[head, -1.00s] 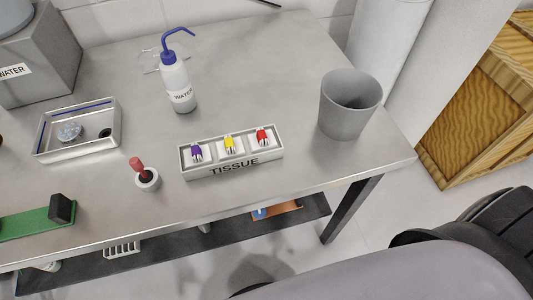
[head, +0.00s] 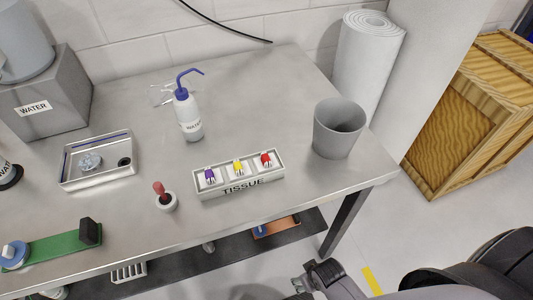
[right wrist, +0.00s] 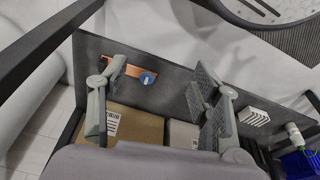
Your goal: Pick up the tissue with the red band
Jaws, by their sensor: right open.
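The tissue with the red band (head: 267,161) stands in the right compartment of the grey tray labelled TISSUE (head: 243,189). The tissue with the yellow band (head: 239,169) is in the middle compartment and the one with the purple band (head: 211,177) in the left. My right gripper (head: 318,277) is low at the bottom of the head view, in front of the table and apart from the tray. In the right wrist view its two fingers (right wrist: 160,95) are spread with nothing between them. No tissue shows in that view. My left gripper is not in view.
A grey bin (head: 336,140) stands right of the tray. A water bottle (head: 188,117) is behind it and a red-handled tool in a round holder (head: 164,199) is to its left. The table's front edge and lower shelf (head: 220,256) lie near my right gripper.

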